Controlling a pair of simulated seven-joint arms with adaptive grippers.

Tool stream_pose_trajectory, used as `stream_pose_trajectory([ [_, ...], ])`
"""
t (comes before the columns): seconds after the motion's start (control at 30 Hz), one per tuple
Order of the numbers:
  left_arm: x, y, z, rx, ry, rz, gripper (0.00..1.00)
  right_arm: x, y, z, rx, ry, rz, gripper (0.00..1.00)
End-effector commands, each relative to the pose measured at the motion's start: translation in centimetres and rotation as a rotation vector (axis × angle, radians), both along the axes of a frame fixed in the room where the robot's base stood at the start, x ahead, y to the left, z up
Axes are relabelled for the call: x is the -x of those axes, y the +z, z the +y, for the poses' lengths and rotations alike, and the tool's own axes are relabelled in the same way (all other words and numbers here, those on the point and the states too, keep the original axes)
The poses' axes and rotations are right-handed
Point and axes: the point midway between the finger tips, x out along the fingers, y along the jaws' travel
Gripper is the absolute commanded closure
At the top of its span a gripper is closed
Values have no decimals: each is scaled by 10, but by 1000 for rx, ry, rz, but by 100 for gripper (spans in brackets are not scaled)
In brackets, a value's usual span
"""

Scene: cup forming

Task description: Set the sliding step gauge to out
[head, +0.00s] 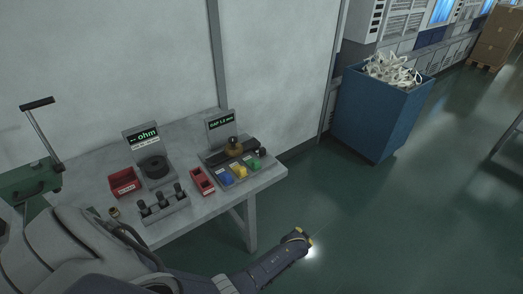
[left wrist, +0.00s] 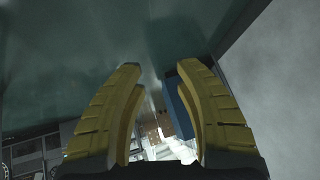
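On the grey table, a dark slide with a brass round piece (head: 235,147) stands below a gap display (head: 220,124). It looks like the sliding step gauge, but its setting is too small to tell. Blue, yellow and green blocks (head: 241,171) sit along its front. My left gripper (head: 308,238) is over the floor, right of the table's front leg and well apart from the gauge. In the left wrist view its yellow fingers (left wrist: 157,72) are spread apart with nothing between them. My right gripper is not in view.
An ohm display (head: 142,136) with a dark round part, a red bin (head: 124,182), a rack of dark pegs (head: 163,206) and a red holder (head: 202,181) share the table (head: 185,137). A blue bin (head: 375,115) of pale scraps stands right. The floor between is clear.

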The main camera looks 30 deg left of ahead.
Motion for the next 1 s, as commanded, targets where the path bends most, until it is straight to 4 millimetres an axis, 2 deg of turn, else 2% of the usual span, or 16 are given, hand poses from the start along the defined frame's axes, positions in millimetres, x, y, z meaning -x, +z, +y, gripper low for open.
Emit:
stream_pose_trajectory([
  [0.03, -37, 43, -3, -10, 41, -44, 67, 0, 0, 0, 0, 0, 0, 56],
  [0.1, -70, 93, 0, -26, 115, -84, 67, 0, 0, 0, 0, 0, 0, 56],
  [0.17, -91, 134, 5, -37, 190, -121, 67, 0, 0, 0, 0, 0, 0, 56],
  [0.2, -103, 161, 9, -43, 245, -146, 67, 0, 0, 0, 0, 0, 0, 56],
  [0.3, -121, 224, 21, -54, 390, -212, 67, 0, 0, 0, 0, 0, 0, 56],
  [0.37, -125, 260, 30, -55, 486, -256, 67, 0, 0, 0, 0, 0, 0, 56],
  [0.4, -125, 282, 37, -57, 553, -285, 67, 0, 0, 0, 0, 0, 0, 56],
  [0.5, -115, 328, 56, -58, 726, -359, 67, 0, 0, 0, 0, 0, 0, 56],
  [0.6, -94, 358, 75, -62, 896, -428, 67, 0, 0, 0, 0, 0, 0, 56],
  [0.7, -72, 379, 92, -68, 1048, -497, 67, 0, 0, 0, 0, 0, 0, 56],
  [0.83, -51, 393, 107, -76, 1195, -567, 67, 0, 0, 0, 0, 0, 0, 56],
  [1.0, -38, 397, 115, -65, 1291, -620, 67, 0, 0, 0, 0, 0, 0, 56],
])
